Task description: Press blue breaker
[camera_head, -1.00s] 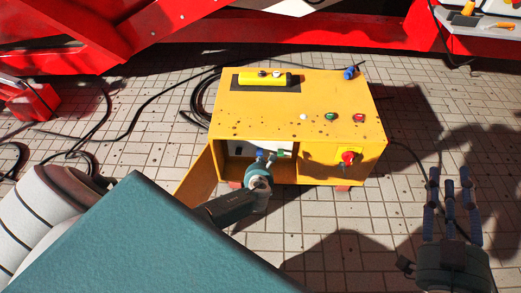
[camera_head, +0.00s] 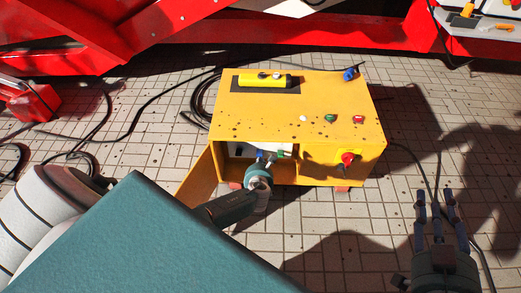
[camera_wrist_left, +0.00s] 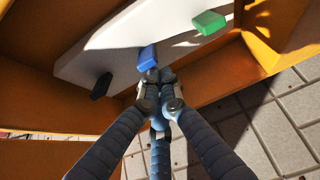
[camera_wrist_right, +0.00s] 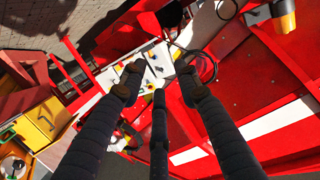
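The blue breaker (camera_wrist_left: 148,57) is a small switch on a white panel (camera_wrist_left: 110,62) inside the yellow box (camera_head: 290,115). A green breaker (camera_wrist_left: 208,23) and a black breaker (camera_wrist_left: 101,86) sit to either side of it. My left gripper (camera_wrist_left: 160,82) has its fingers drawn together and empty, with the tips right at the lower edge of the blue breaker. I cannot tell whether they touch it. In the head view the left gripper (camera_head: 263,161) reaches into the box's open front. My right gripper (camera_head: 440,198) is open and empty, right of the box.
The box's door (camera_head: 198,177) stands open on the left. A red knob (camera_head: 348,158) is on the box's front right, and several coloured buttons are on its top. Black cables lie on the tiled floor at left. Red machinery (camera_head: 200,25) stands behind.

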